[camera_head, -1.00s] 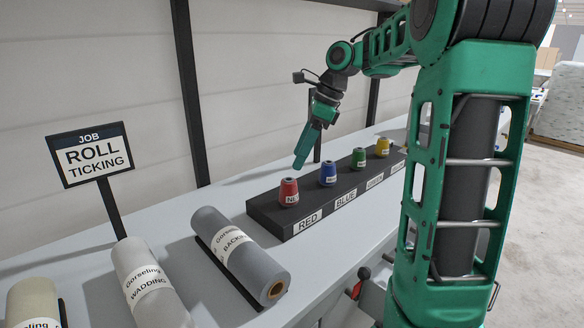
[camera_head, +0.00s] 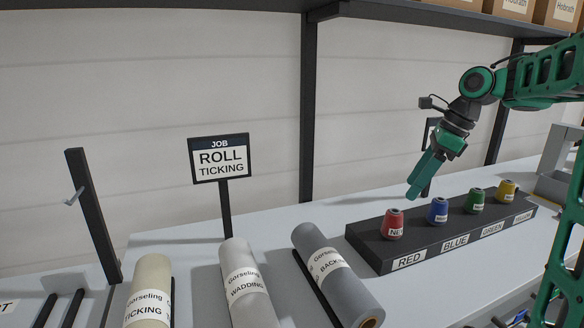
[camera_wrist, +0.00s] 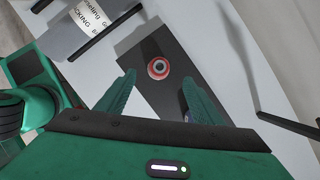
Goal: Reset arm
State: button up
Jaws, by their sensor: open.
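My gripper (camera_head: 426,176) hangs above the left end of the thread rack, just over the red cone (camera_head: 393,224). In the wrist view my gripper (camera_wrist: 158,95) has its two green fingers spread apart with nothing between them. The red cone also shows in the wrist view (camera_wrist: 158,68), seen from above, standing on the dark rack beyond the fingertips. My arm reaches in from the right in the head view.
The black rack (camera_head: 362,246) also holds blue (camera_head: 437,210), green (camera_head: 474,201) and yellow (camera_head: 506,190) cones. Rolls of ticking (camera_head: 152,280), wadding (camera_head: 246,285) and backing (camera_head: 335,275) lie to the left. A job sign (camera_head: 220,159) reads "ROLL TICKING". A shelf (camera_head: 420,14) runs above.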

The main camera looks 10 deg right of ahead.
jog(key=s+f+n+g+h, duration=0.1)
jog(key=s+f+n, duration=0.3)
jog(key=s, duration=0.6)
jog(key=s+f+n+h, duration=0.1)
jog(key=s+f+n, duration=0.4)
jog(key=s+n, duration=0.3)
jog(key=s+f+n+g+h, duration=0.1)
jog(key=s+f+n, duration=0.4)
jog(key=s, duration=0.7)
jog(key=shift+s+a+f+n+g, duration=0.3)
jog(key=shift+s+a+n, duration=0.1)
jog(key=shift+n, duration=0.3)
jog(key=shift+w, duration=0.1)
jog(key=shift+c, duration=0.6)
